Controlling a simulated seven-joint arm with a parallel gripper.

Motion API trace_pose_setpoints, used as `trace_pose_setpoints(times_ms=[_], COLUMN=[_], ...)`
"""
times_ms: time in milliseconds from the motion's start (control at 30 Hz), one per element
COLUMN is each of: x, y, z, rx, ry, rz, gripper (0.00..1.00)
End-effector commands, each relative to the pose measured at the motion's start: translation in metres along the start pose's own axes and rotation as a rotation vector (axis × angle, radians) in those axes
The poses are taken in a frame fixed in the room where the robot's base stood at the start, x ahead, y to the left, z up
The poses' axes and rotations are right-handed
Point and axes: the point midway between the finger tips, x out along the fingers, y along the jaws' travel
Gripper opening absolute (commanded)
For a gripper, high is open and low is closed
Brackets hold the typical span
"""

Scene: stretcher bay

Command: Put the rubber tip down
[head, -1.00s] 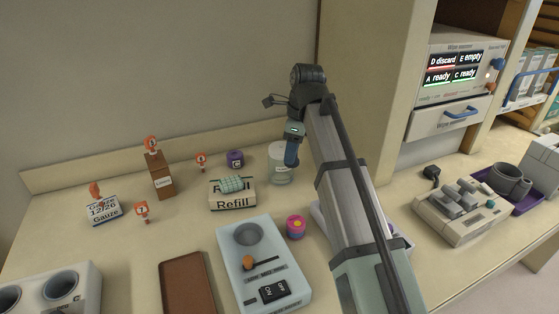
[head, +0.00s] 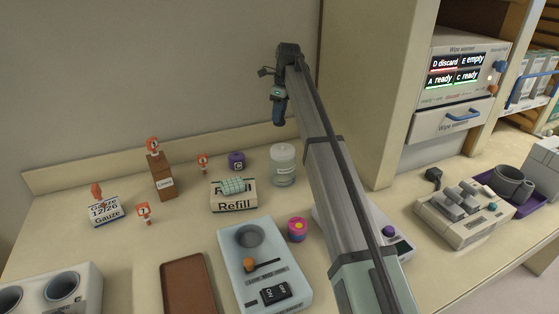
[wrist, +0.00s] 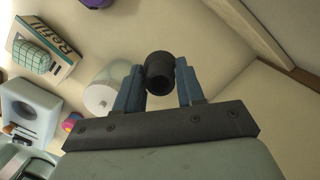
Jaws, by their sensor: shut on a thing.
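The rubber tip (wrist: 160,73), a short black hollow cylinder, is held between the two blue fingers of my gripper (wrist: 158,82) in the wrist view. In the head view my gripper (head: 279,114) is raised in front of the back wall, above and behind the clear lidded jar (head: 283,166).
A Refill box (head: 232,203) with a green roll on top is left of the jar. A purple cup (head: 236,160), small orange numbered markers and a Gauze box (head: 106,212) stand further left. A pale switch unit (head: 240,230) and brown tray (head: 188,290) are in front. A tall panel (head: 375,100) is at right.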

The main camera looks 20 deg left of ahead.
Motion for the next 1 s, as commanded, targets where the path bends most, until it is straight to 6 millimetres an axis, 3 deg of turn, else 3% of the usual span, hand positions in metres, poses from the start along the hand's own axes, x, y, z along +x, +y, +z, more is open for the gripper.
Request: trace_pose_setpoints(times_ms=[33, 467, 733, 1000], x=[0.012, 0.056, 0.098, 0.118], y=[0.004, 0.005, 0.005, 0.005], z=[-0.005, -0.011, -0.018, -0.021], rx=[0.000, -0.002, -0.002, -0.002], ry=[0.002, 0.001, 0.002, 0.001], rz=[0.003, 0.002, 0.003, 0.002], gripper=[0.09, 0.09, 0.09, 0.09])
